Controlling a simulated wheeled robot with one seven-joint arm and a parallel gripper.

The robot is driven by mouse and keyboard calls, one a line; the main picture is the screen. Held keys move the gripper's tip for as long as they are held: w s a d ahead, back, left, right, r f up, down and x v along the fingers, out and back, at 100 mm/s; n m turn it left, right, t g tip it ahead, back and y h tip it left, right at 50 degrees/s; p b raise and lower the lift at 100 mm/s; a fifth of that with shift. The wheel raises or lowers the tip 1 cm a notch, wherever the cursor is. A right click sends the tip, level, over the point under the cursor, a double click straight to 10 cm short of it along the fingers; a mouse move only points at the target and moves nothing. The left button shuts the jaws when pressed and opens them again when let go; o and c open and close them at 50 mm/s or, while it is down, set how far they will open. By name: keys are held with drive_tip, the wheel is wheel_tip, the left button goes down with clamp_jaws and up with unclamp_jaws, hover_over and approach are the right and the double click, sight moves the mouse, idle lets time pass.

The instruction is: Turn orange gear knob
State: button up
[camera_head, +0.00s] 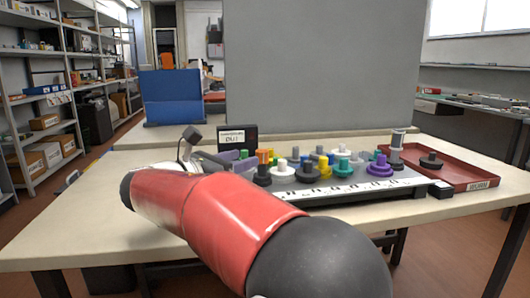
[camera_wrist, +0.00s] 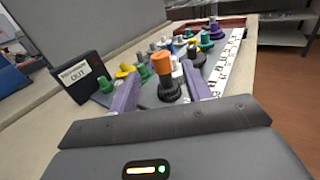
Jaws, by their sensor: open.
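My gripper (camera_wrist: 160,72) is open in the wrist view, with one purple finger on each side of the orange knob. I cannot tell whether either finger touches it. In the head view the orange knob (camera_head: 264,154) shows small at the left end of the board, beside my gripper (camera_head: 243,161). My red arm covers the table in front of it.
A black box labelled OUT (camera_wrist: 83,79) stands to the left. A red tray (camera_head: 470,174) lies at the table's right, and a blue bin (camera_head: 172,95) stands behind.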

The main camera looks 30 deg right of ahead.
sight(257, 154)
drive_tip(key=x, duration=0.7)
drive_tip(key=shift+d, duration=0.2)
drive_tip(key=c, duration=0.9)
